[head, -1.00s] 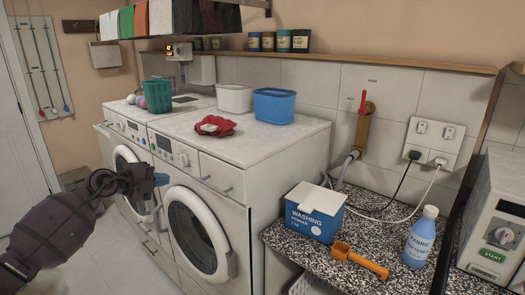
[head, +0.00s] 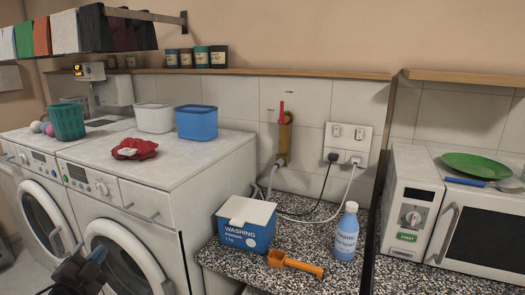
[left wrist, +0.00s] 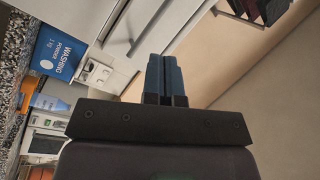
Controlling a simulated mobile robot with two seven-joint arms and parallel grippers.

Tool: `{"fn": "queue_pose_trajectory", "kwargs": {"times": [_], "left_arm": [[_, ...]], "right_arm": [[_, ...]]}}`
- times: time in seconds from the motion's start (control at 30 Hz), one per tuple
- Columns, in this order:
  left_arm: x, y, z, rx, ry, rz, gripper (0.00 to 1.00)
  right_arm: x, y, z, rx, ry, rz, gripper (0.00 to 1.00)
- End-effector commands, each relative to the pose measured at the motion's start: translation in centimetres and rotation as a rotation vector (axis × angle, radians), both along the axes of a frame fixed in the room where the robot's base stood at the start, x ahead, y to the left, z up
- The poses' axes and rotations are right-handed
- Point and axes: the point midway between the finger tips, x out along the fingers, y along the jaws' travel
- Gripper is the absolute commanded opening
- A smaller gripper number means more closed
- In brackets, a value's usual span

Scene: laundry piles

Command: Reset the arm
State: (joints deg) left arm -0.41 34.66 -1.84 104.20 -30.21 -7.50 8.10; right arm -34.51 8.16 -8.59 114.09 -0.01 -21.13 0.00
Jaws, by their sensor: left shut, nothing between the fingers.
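My left gripper (head: 92,264) is at the lower left of the head view, in front of the nearer washing machine (head: 185,200) and low by its round door. In the left wrist view its two blue-grey fingers (left wrist: 164,78) are together with nothing between them. My right gripper is in neither view now.
A red cloth (head: 134,148), a blue tub (head: 196,123), a white tub (head: 154,118) and a green basket (head: 67,121) stand on the machines. The speckled counter (head: 225,262) holds a washing powder box (head: 245,226), an orange scoop (head: 294,264) and a blue bottle (head: 346,232). A microwave (head: 480,220) stands at right.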

Motion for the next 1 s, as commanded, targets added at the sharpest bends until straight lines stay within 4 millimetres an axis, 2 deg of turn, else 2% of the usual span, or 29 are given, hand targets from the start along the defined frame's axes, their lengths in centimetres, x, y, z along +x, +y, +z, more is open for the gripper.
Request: {"fn": "queue_pose_trajectory", "kwargs": {"times": [0.03,0.1,0.27,0.4,0.53,0.6,0.7,0.83,1.0], "left_arm": [[-1.8,-1.1,-3.0,-0.091,0.067,0.023,0.00],[-4.0,-2.5,-6.4,-0.203,0.153,0.050,0.00],[-9.9,-6.4,-13.3,-0.457,0.348,0.098,0.00],[-15.9,-10.3,-18.0,-0.686,0.488,0.137,0.00],[-20.6,-12.8,-20.8,-0.811,0.558,0.182,0.00],[-22.6,-13.4,-22.0,-0.841,0.588,0.211,0.00],[-24.7,-13.6,-23.2,-0.864,0.617,0.245,0.00],[-25.9,-13.5,-23.9,-0.867,0.635,0.263,0.00],[-26.0,-13.4,-23.9,-0.866,0.637,0.264,0.00]], "right_arm": [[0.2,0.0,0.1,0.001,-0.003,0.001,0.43],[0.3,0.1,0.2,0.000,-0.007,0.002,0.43],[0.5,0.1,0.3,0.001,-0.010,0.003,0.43],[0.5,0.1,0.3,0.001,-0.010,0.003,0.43],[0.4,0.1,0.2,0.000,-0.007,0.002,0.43],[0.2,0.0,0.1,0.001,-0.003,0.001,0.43],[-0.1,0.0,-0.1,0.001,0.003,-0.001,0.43],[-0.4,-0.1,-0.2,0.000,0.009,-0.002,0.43],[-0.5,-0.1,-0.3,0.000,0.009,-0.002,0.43]]}}
